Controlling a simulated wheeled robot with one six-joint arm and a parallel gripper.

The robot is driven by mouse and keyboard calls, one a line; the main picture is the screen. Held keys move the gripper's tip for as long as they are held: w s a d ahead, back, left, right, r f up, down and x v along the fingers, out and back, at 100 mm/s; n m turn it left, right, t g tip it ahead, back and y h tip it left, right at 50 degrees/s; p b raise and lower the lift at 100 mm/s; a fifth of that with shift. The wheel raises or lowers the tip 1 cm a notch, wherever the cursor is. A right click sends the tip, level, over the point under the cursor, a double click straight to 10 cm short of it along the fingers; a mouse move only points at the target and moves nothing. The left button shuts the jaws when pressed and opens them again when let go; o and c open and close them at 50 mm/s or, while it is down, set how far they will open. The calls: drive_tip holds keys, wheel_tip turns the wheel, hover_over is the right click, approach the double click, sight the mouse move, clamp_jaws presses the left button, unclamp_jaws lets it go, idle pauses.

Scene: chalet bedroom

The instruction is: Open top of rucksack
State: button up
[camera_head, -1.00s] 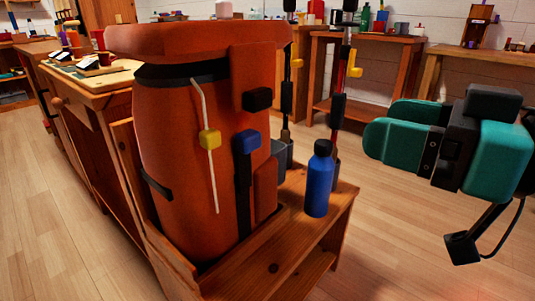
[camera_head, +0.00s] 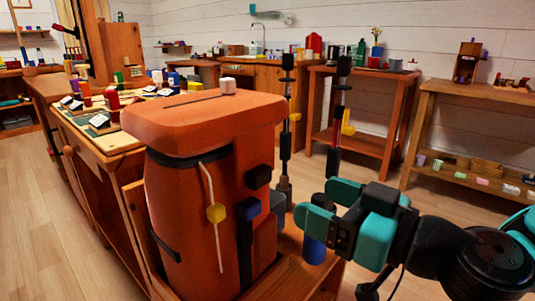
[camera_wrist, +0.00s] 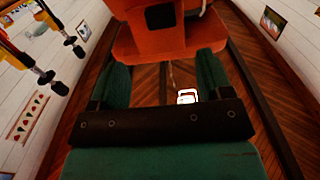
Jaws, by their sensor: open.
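The orange rucksack (camera_head: 188,205) stands upright on a low wooden bench.
A blue bottle (camera_head: 314,250) stands on the bench (camera_head: 290,274), partly hidden behind my gripper. Two upright poles (camera_head: 285,140) stand behind the rucksack. A cluttered table (camera_head: 118,141) is at left.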

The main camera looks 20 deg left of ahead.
sight(265, 177)
drive_tip(key=p+x, duration=0.4)
drive_tip(key=x, duration=0.5)
drive_tip(key=shift+a+r, duration=0.1)
drive_tip(key=shift+a, duration=0.2)
drive_tip(key=shift+w+a, duration=0.15)
drive_tip(key=shift+a, duration=0.15)
drive_tip(key=shift+c, duration=0.4)
